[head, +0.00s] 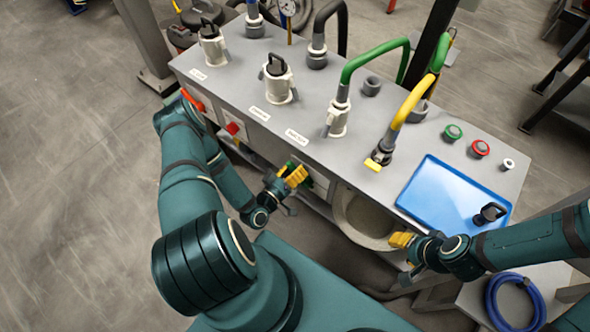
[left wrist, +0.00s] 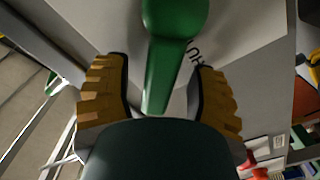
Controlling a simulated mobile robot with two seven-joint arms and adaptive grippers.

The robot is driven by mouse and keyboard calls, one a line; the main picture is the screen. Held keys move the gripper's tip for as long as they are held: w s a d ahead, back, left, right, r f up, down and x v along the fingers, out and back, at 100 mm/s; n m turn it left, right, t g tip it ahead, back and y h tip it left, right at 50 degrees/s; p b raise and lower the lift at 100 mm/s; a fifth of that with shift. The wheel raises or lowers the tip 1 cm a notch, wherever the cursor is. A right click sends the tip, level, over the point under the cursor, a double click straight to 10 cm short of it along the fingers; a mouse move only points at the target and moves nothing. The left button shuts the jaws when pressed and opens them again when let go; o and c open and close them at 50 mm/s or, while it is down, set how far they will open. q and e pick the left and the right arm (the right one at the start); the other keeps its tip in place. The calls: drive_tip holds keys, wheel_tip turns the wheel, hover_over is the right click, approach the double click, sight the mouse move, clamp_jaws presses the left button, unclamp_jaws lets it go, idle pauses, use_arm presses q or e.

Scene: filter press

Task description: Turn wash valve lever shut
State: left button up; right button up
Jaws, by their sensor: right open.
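A green lever (left wrist: 162,62) on a light grey panel stands between the two yellow fingers of my left gripper (left wrist: 161,72) in the left wrist view. The fingers are apart, with a gap on each side of the lever. Dark lettering, partly hidden, shows on the panel right of the lever. In the head view my left gripper (head: 292,175) is at the bench's front face, and little of the green lever (head: 291,164) shows behind it. My right gripper (head: 402,240) is open and empty in front of the bench, near the blue tray.
The grey bench (head: 300,110) carries white fittings, a green hose (head: 375,48) and a yellow hose (head: 412,102). A red lever (head: 232,128) is left of my left gripper on the front face. A blue tray (head: 440,190) holds a black-handled part. A round bin (head: 345,212) sits below.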

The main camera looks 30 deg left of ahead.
use_arm(q)
drive_tip(key=s, duration=1.2)
drive_tip(key=shift+a, duration=0.45)
drive_tip(key=w+d+f+m+g+h, duration=0.3)
drive_tip(key=w+d+m+g, duration=0.1)
drive_tip(key=w+d+g, duration=0.4)
drive_tip(key=s+d+r+g, duration=0.6)
drive_tip(key=s+d+g, duration=0.2)
drive_tip(key=s+g, duration=0.15)
drive_tip(key=w+d+r+m+t, duration=0.1)
drive_tip(key=w+d+r+m, duration=0.1)
drive_tip(key=w+r, duration=0.3)
drive_tip(key=shift+w+d+r+m, duration=0.3)
drive_tip(key=shift+w+d, duration=0.15)
